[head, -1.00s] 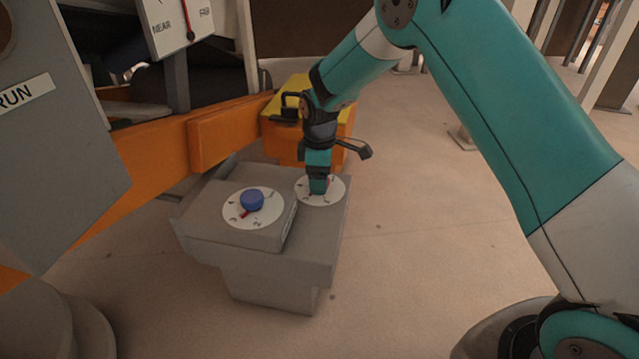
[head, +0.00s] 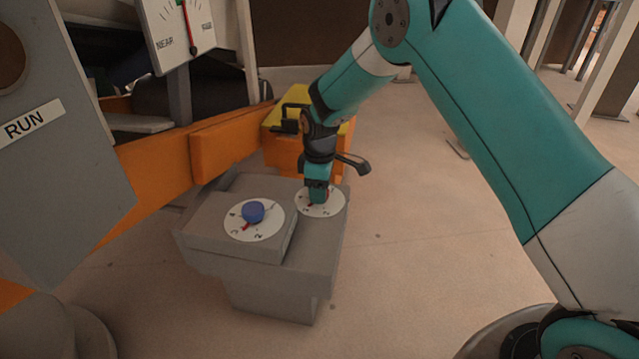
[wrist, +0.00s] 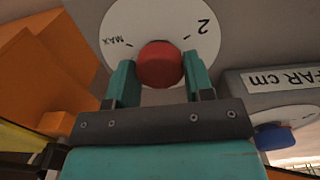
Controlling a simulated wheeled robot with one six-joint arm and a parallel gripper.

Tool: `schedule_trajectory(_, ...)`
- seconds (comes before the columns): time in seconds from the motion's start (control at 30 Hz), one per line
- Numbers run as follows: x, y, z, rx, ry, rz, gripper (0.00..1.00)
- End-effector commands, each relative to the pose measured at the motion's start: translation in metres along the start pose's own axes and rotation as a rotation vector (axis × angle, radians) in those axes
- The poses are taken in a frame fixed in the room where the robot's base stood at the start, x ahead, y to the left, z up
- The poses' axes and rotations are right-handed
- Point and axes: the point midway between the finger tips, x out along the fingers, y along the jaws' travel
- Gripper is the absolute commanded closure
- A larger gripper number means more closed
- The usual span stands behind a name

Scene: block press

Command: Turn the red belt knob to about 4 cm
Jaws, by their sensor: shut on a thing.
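The red belt knob (wrist: 160,64) shows in the wrist view, between the two teal fingers of my gripper (wrist: 158,78), which is shut on it. Its white dial (wrist: 150,20) carries a "2" at right and "MAX" at left. In the head view my gripper (head: 317,197) points down onto this dial (head: 333,204) on the right of the grey pedestal, and hides most of the knob. A red pointer mark shows at the left of the gripper tip; the value it points to is too small to read.
A blue knob (head: 253,212) on a white dial sits on the raised left block of the pedestal (head: 310,260). An orange box with a yellow top (head: 285,150) stands behind. A NEAR/FAR gauge (head: 180,30) is at upper left. Open floor lies to the right.

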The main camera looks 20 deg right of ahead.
Motion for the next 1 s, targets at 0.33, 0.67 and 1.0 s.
schedule_trajectory(0.33, -0.0074, -0.0007, 0.0004, 0.283, -0.003, -0.003, 0.76)
schedule_trajectory(0.67, -0.0052, -0.0007, 0.0004, 0.595, -0.003, -0.002, 0.76)
schedule_trajectory(1.0, -0.0027, -0.0005, 0.0002, 0.856, -0.002, -0.001, 0.76)
